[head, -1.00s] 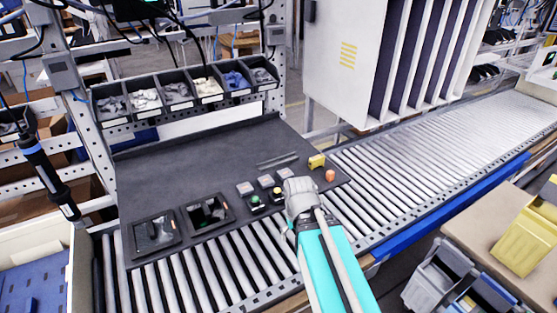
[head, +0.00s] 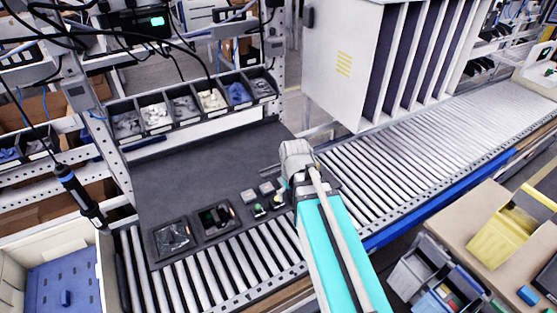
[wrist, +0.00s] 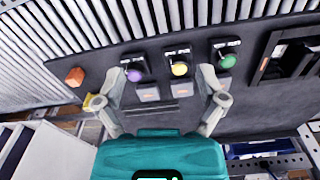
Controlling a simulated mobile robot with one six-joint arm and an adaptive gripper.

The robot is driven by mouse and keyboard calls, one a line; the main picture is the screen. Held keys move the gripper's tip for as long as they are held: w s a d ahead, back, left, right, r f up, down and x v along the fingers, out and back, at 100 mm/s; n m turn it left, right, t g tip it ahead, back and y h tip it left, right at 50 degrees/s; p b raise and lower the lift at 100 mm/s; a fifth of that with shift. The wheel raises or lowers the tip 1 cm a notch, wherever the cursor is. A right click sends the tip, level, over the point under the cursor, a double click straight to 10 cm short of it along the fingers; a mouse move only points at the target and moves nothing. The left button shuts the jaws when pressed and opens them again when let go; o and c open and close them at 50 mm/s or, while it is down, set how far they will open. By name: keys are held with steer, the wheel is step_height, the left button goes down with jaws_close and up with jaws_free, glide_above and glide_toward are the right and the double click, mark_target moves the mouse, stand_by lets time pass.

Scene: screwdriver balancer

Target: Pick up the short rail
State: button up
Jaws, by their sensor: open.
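Thin dark rails (wrist: 152,105) lie side by side on the dark mat (wrist: 250,100), between my fingers in the wrist view. I cannot tell which one is the short rail. In the head view a bit of a rail (head: 271,168) shows just left of my gripper (head: 291,178), which hides the rest. My gripper, also in the wrist view (wrist: 160,100), is open and empty above the mat's right part, its fingers spread to either side of the rails. The fingers appear apart from the rails; the height between them is hard to judge.
Purple (wrist: 135,75), yellow (wrist: 179,69) and green (wrist: 228,61) round knobs sit close by. An orange block (wrist: 75,77) and a yellow block (wrist: 92,100) are near the left finger. Small-parts bins (head: 184,107) line the back. A roller conveyor (head: 430,130) runs right.

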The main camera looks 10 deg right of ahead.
steer(key=w+r+n+p, duration=0.1)
steer(key=w+n, duration=0.9)
steer(key=w, duration=0.2)
steer(key=w+r+n+p, duration=0.1)
steer(key=w+r+n, duration=0.1)
steer(key=w+n, duration=0.7)
steer(key=w, duration=0.3)
steer(key=shift+w+d+r+n+g, duration=0.25)
steer(key=shift+d+n+g, duration=0.05)
steer(key=shift+d+n, duration=0.1)
steer(key=shift+f, duration=0.2)
steer(key=b, duration=0.8)
glide_above(278, 167)
step_height(278, 167, down, 8)
steer(key=shift+d+f, duration=0.15)
steer(key=shift+f, duration=0.1)
steer(key=shift+w+f+b, duration=0.1)
steer(key=shift+f+b, duration=2.4)
steer(key=shift+b, duration=0.25)
